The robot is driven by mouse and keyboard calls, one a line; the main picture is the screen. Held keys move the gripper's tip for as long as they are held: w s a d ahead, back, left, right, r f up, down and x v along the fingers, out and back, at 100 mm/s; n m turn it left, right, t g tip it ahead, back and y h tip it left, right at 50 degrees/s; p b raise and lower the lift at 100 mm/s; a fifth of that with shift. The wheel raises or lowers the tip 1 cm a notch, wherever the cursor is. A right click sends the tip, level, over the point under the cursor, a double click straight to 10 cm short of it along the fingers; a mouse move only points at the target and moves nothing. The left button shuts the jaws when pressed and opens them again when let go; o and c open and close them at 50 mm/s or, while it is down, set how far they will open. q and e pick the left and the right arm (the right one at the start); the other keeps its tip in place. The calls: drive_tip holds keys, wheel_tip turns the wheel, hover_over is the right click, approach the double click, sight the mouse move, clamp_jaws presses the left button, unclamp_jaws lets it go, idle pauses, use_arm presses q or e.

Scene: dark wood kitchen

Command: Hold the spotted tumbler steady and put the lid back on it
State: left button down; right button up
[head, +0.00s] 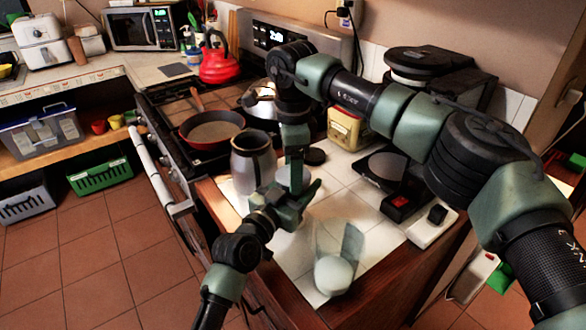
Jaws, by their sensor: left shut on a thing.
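My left gripper (298,203) comes in from the lower left and is shut around a small pale cup-like thing (292,180), apparently the tumbler, standing on the white tiled counter. Its spots are too small to make out. My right gripper (294,160) points straight down just above it, so the tumbler's top is mostly hidden. I cannot tell whether the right fingers are open or shut, or whether they hold a lid. A dark round disc (315,157), possibly a lid, lies on the counter just behind and to the right.
A clear container with a white round part (333,274) is near the front edge. A black scale-like device (386,170) is at right. The stove with a red pan (211,130) is at left.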

drive_tip(key=m, duration=0.7)
drive_tip(key=o, duration=1.6)
drive_tip(key=shift+c, duration=0.2)
drive_tip(key=shift+s+a, duration=0.1)
drive_tip(key=shift+r, duration=2.35)
drive_tip(key=shift+c, duration=0.3)
drive_tip(key=shift+r+n, duration=0.5)
drive_tip(key=shift+n, duration=0.6)
wheel_tip(320, 180, up, 2)
drive_tip(key=n, duration=0.6)
drive_tip(key=shift+r, duration=0.2)
